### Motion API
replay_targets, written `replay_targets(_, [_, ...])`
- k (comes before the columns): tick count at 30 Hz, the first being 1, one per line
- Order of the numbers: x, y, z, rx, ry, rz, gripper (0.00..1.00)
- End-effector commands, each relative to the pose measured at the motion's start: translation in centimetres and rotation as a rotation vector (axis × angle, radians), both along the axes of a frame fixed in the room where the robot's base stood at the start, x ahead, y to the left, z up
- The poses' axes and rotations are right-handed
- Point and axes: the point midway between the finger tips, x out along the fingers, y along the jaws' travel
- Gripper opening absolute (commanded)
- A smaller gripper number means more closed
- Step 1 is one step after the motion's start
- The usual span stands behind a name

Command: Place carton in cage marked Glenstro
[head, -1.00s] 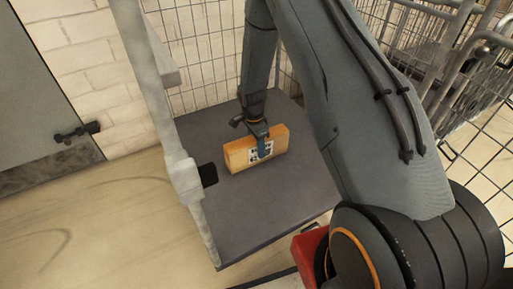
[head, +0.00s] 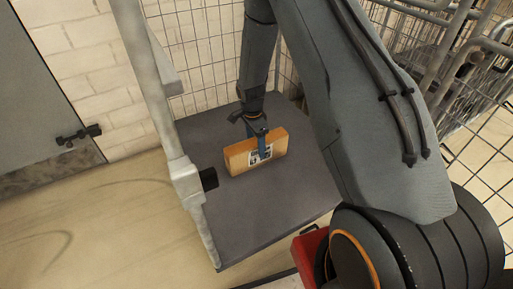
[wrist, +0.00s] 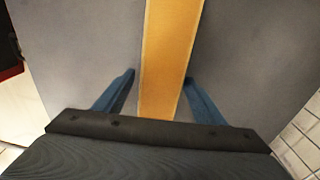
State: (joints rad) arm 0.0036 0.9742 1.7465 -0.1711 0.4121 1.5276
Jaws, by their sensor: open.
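The orange-brown carton (head: 238,161) stands on its narrow edge on the grey deck of a wire cage, with a white printed label on its face. In the wrist view its narrow top (wrist: 168,60) runs between the fingers. My gripper (head: 263,145) is at the carton, one blue finger in front of the label. In the wrist view the gripper (wrist: 160,78) is open, its two blue fingertips on either side of the carton; the right tip is very close to it and a small gap shows at the left. No cage marking is readable.
The grey deck (head: 265,215) has bare room around the carton. Wire mesh (head: 205,50) stands behind it and a pale post (head: 187,180) at its left. More metal cages (head: 455,70) stand at the right. A grey door (head: 40,95) is at the far left.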

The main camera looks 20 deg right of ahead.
Motion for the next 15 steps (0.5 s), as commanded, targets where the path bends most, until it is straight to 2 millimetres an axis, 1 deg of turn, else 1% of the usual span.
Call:
replay_targets(1, [0.0, 0.1, 1.6, 0.0, -0.002, 0.0, 0.64])
replay_targets(6, [-0.1, 0.3, 5.1, -0.001, -0.002, 0.0, 0.64])
replay_targets(10, [-0.1, 0.5, 7.0, -0.001, -0.002, 0.0, 0.64])
replay_targets(15, [-0.1, 0.6, 8.4, 0.0, 0.0, 0.0, 0.64])
